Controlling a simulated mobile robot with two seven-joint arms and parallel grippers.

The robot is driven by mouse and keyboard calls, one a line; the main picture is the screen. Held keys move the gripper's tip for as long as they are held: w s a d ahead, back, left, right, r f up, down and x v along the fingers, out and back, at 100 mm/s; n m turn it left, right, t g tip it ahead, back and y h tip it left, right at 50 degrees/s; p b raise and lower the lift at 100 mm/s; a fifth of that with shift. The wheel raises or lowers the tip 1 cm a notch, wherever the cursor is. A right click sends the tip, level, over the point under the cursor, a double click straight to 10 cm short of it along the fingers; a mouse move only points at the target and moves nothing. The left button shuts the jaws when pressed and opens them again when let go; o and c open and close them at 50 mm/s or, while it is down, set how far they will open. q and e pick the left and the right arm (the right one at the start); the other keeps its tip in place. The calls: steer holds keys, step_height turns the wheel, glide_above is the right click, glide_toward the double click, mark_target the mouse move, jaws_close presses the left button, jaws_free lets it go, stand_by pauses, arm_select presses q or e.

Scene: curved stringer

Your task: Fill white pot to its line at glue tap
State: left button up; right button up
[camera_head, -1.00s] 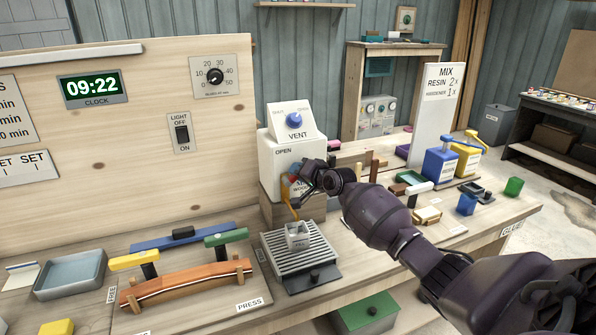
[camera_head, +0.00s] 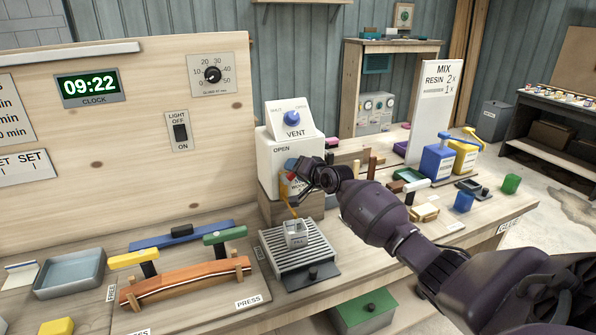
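The small white pot (camera_head: 296,236) stands upright on the slotted drip tray (camera_head: 277,256) below the glue tap. The glue tap is on a white dispenser (camera_head: 268,150) marked OPEN. The pot's fill level and line are too small to read. My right gripper (camera_head: 300,175) is at the tap, close against its red and blue parts, and hides most of it. I cannot tell if its fingers are shut on the handle. My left gripper is not in view.
A vent box (camera_head: 293,119) with a blue knob tops the dispenser. Left of the tray, a curved wooden strip (camera_head: 187,281) lies in a press with coloured clamps. Blue and yellow pump containers (camera_head: 439,163) stand to the right, near loose blocks. A green box (camera_head: 365,311) is below the bench front.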

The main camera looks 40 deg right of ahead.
steer(key=shift+s, duration=0.1)
steer(key=v, duration=1)
steer(key=shift+s, duration=0.35)
